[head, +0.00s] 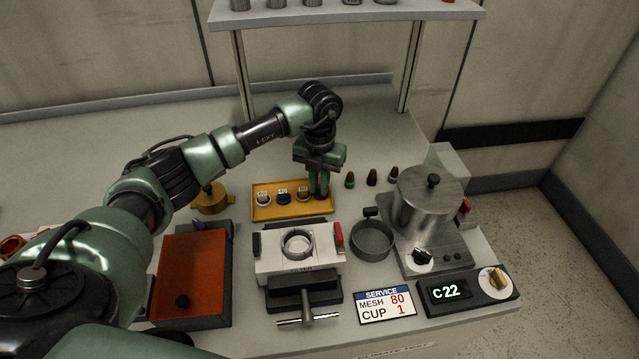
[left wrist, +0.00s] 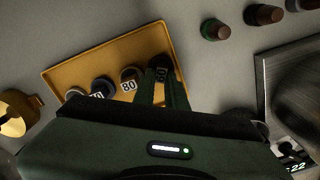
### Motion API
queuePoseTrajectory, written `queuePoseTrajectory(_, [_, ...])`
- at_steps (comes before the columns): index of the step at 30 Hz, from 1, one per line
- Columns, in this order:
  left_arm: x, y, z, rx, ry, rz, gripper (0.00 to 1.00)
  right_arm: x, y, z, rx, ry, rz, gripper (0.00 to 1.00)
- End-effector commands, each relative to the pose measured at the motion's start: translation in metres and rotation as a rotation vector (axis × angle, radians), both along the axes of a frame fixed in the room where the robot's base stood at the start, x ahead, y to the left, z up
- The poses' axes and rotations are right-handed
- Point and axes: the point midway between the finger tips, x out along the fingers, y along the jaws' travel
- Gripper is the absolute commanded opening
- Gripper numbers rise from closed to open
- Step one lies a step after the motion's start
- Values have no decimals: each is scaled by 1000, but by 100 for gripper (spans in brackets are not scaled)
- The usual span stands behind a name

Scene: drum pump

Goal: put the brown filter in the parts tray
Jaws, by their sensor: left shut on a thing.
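The yellow tray (head: 262,212) lies on the bench and also shows in the left wrist view (left wrist: 62,75). It holds a row of small round filters: a pale one (head: 263,198), a blue one (head: 284,197) and a tan-brown one labelled 80 (left wrist: 128,82). My left gripper (head: 319,190) points down over the tray's right end. It is shut on a dark brown filter (left wrist: 161,74) with an 80 label, at the right end of the row. The fingers hide part of it, and I cannot tell whether it touches the tray floor. My right gripper is not in view.
Several small dark plugs (head: 372,177) stand right of the tray. A filter housing (head: 297,250), an empty round cup (head: 372,240) and a steel pot (head: 428,205) stand nearby.

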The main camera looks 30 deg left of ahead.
Motion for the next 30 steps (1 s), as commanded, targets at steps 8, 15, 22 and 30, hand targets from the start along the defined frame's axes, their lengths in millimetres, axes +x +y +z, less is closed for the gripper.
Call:
queuePoseTrajectory(8, [0, 0, 0, 0, 0, 1, 0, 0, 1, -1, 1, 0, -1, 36])
queuePoseTrajectory(15, [0, 0, 0, 0, 0, 0, 35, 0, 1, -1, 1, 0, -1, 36])
queuePoseTrajectory(22, [0, 0, 0, 0, 0, 0, 38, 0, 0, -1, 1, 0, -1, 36])
queuePoseTrajectory(30, [0, 0, 0, 0, 0, 0, 52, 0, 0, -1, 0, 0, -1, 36])
